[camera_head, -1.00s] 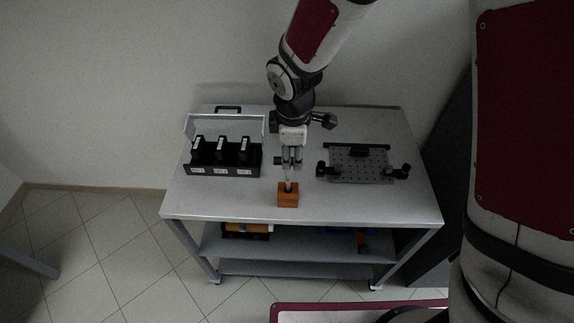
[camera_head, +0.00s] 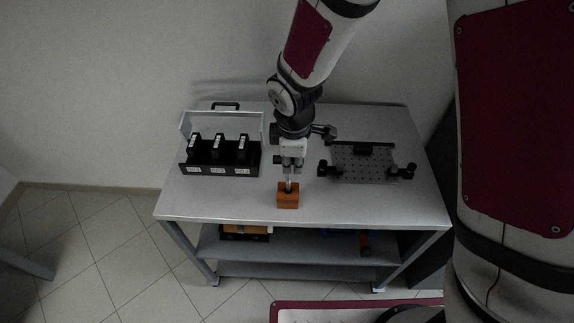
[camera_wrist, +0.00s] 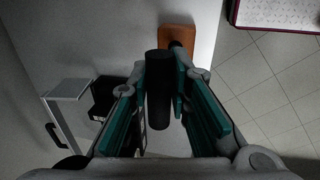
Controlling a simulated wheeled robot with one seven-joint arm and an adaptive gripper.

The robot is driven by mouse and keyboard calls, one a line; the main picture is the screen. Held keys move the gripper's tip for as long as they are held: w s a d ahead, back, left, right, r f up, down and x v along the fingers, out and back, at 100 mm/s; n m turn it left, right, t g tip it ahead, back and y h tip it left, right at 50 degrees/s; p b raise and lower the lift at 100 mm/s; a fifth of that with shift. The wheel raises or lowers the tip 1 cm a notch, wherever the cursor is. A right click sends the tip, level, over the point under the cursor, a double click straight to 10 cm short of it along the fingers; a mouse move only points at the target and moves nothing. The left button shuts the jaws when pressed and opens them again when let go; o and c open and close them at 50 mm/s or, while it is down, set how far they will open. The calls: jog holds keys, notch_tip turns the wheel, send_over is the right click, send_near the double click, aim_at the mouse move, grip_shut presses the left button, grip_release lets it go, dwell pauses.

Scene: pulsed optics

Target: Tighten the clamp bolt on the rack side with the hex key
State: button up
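My gripper (camera_head: 289,162) points down over the middle of the table, just above an orange-brown block (camera_head: 288,199). In the wrist view its teal-padded fingers (camera_wrist: 161,92) are close on both sides of a dark cylindrical handle (camera_wrist: 158,90), which I take to be the hex key. A thin pale shaft shows below the fingers, its lower end at the block; whether it is still inside is unclear. The block also shows in the wrist view (camera_wrist: 178,36). A perforated plate (camera_head: 365,165) lies to the right, with a dark clamp at its left (camera_head: 323,168) and right (camera_head: 408,171). Bolt heads are too small to see.
A black rack (camera_head: 215,171) with three labelled modules stands at the table's left, a pale frame behind it. A dark fixture (camera_head: 326,132) sits behind my gripper. The grey table (camera_head: 240,203) is clear around the block. Lower shelves hold several items.

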jog(key=shift+r, duration=0.1)
grip_shut()
jog(key=shift+r+p, duration=1.65)
jog(key=shift+r, duration=1.9)
